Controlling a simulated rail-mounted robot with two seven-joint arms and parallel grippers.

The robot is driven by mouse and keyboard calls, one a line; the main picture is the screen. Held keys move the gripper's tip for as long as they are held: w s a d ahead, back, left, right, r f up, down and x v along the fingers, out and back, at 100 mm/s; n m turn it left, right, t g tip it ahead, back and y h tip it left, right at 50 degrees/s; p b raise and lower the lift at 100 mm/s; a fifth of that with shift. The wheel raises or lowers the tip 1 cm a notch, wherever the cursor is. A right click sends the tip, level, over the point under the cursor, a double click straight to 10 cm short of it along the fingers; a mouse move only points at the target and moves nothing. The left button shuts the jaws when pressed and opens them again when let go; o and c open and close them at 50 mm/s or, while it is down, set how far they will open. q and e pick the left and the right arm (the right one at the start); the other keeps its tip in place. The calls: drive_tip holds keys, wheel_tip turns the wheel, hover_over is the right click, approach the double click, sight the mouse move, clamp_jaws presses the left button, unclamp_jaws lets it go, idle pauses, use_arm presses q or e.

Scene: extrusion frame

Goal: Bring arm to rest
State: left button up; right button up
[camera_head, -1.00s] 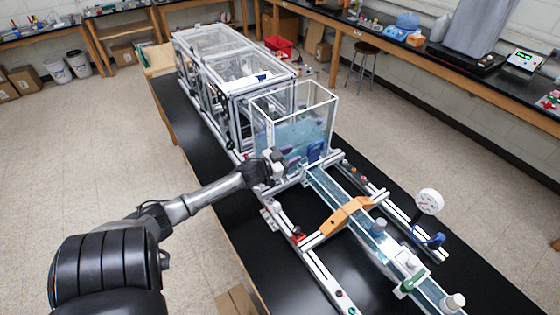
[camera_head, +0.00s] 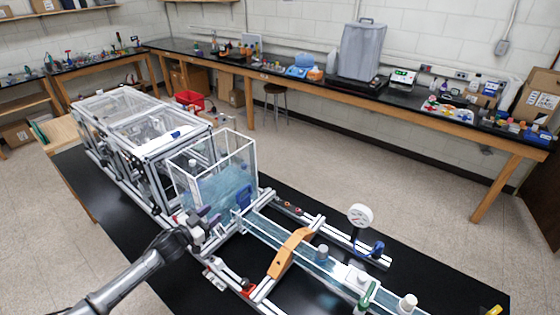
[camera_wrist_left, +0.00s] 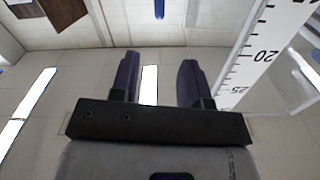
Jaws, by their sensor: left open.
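My left arm comes in from the lower left of the head view. My left gripper (camera_head: 203,222) is at the near lower corner of the clear water tank (camera_head: 222,170), beside the aluminium frame; the head view does not show whether it touches either. In the left wrist view the two dark fingers of the left gripper (camera_wrist_left: 158,75) stand apart with nothing between them. A white scale with black marks (camera_wrist_left: 262,55) is to their right. My right gripper is not in view.
The extrusion frame (camera_head: 150,150) with clear panels stands behind the tank on the black table (camera_head: 200,290). A water channel (camera_head: 300,250) with an orange bracket (camera_head: 289,254) and a round white gauge (camera_head: 360,215) extends to the right. Open floor lies beyond the table.

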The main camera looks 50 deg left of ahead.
use_arm(q)
drive_tip(key=shift+d, duration=0.1)
drive_tip(key=s+d+f+g+p, duration=0.1)
drive_tip(key=s+d+g+p, duration=0.25)
drive_tip(key=d, duration=0.65)
drive_tip(key=s+d+f+g+h+p, duration=0.1)
drive_tip(key=s+d+g+p, duration=0.2)
drive_tip(key=d, duration=0.6)
drive_tip(key=s+d+f+g+p, duration=0.15)
drive_tip(key=s+d+g, duration=0.25)
drive_tip(key=d, duration=0.6)
drive_tip(key=s+d+r+m+g+h+p, duration=0.1)
drive_tip(key=s+d+r+g, duration=0.1)
drive_tip(key=s+d, duration=0.2)
drive_tip(key=s+d+r+g+h+p, duration=0.1)
drive_tip(key=s+d+r+p, duration=0.1)
drive_tip(key=d, duration=0.4)
drive_tip(key=shift+s+d+r+m+g, duration=0.3)
drive_tip(key=shift+s+r+m+g, duration=0.1)
drive_tip(key=shift+s+r, duration=0.45)
drive_tip(key=shift+s+f, duration=0.1)
